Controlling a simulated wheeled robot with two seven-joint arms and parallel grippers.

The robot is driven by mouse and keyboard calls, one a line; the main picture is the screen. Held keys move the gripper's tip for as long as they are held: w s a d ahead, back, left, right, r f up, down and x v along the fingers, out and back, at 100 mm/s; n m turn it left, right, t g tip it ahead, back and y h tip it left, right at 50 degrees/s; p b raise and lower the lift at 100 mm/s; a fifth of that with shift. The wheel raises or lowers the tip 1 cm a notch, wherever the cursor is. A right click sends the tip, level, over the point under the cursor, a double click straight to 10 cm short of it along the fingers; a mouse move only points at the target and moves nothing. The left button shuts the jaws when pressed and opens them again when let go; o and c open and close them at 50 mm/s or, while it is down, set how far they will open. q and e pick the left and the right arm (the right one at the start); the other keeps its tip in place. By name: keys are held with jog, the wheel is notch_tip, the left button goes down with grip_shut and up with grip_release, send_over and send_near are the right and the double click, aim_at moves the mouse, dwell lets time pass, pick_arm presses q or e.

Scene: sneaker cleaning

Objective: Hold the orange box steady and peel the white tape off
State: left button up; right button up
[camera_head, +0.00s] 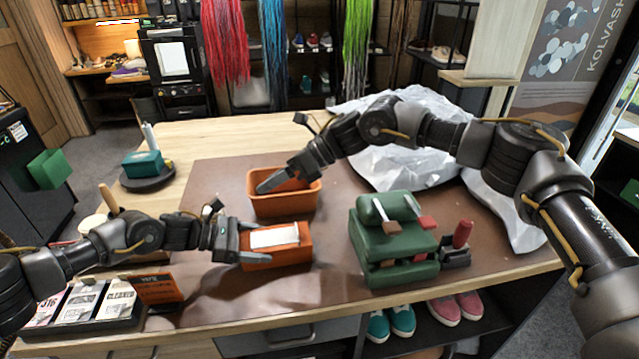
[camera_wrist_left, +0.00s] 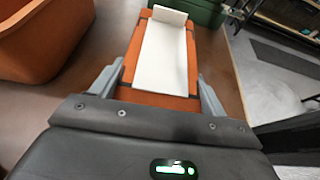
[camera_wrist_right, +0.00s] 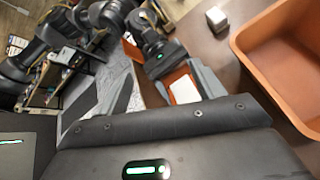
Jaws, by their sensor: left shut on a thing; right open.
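The orange box (camera_head: 290,255) lies on the brown mat with white tape (camera_head: 273,236) along its top. In the left wrist view, the white tape (camera_wrist_left: 163,58) runs lengthwise and its far end stands up as a flap. My left gripper (camera_head: 248,242) is shut on the orange box (camera_wrist_left: 152,99) by its near end, one finger on each side. My right gripper (camera_head: 280,180) is open and empty, above the orange bin and apart from the box. The right wrist view shows the box's white tape (camera_wrist_right: 185,90) beyond its fingers.
An open orange bin (camera_head: 284,207) stands just behind the box. A green case (camera_head: 392,240) stands to the right, with brushes on it. Crumpled white paper (camera_head: 410,165) covers the back right. Printed packets (camera_head: 85,303) sit at the front left. Bare mat lies between box and case.

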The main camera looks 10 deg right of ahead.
jog(key=s+d+f+n+h, duration=0.1)
jog(key=s+d+n+h, duration=0.1)
jog(key=d+n+h, duration=0.15)
jog(key=n+h, duration=0.2)
jog(key=h, duration=0.2)
send_near(302, 234)
jog(key=x, duration=0.3)
jog(key=a+x, duration=0.1)
jog(key=x, duration=0.3)
jog(key=shift+r, duration=0.3)
jog(key=c, duration=1.1)
